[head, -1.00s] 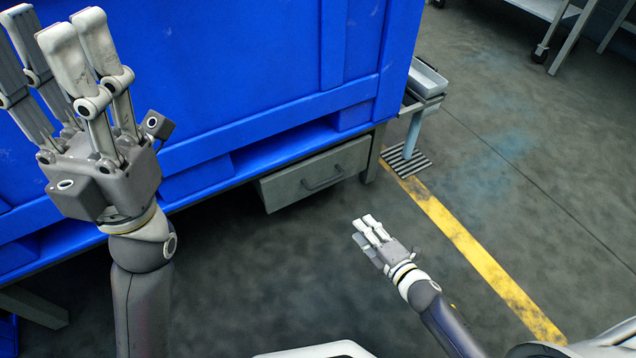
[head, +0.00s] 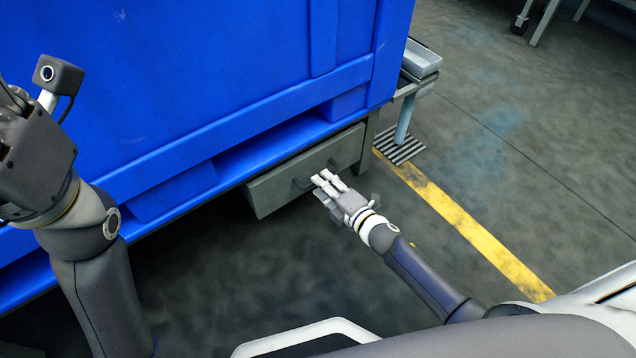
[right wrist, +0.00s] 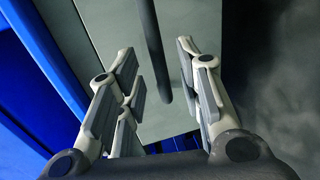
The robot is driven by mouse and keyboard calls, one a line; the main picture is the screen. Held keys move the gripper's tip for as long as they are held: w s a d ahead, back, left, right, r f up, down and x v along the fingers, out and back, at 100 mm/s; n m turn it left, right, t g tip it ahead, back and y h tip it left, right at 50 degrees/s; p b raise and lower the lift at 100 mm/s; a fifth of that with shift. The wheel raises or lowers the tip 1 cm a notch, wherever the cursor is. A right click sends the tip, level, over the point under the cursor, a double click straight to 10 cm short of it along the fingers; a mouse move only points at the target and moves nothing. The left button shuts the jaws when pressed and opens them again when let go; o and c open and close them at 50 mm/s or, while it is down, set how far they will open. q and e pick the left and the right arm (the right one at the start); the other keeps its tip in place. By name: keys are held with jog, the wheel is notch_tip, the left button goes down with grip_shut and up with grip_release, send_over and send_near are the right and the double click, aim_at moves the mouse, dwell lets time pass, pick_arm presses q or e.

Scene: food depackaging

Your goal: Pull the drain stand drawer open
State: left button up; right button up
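The grey drawer (head: 270,192) sits under the edge of the stand below a big blue crate; its front face is visible. Its dark bar handle (head: 301,184) is partly covered by my right fingers in the head view. My right gripper (head: 325,179) is at the handle. In the right wrist view the handle (right wrist: 154,45) runs between the spread fingers of the right gripper (right wrist: 160,75), with gaps on both sides, and the grey drawer front (right wrist: 190,15) lies behind. My left gripper (head: 30,150) is at the left edge; its fingers are largely out of frame.
The blue crate (head: 200,80) fills the area above the drawer. A side stand with a metal tray (head: 420,60) is at the right, above a striped floor grate (head: 399,149). A yellow floor line (head: 465,228) runs to the right of my right arm. Floor in front of the drawer is clear.

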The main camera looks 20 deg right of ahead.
jog(key=shift+b+x, duration=0.5)
jog(key=shift+x, duration=1.1)
grip_shut()
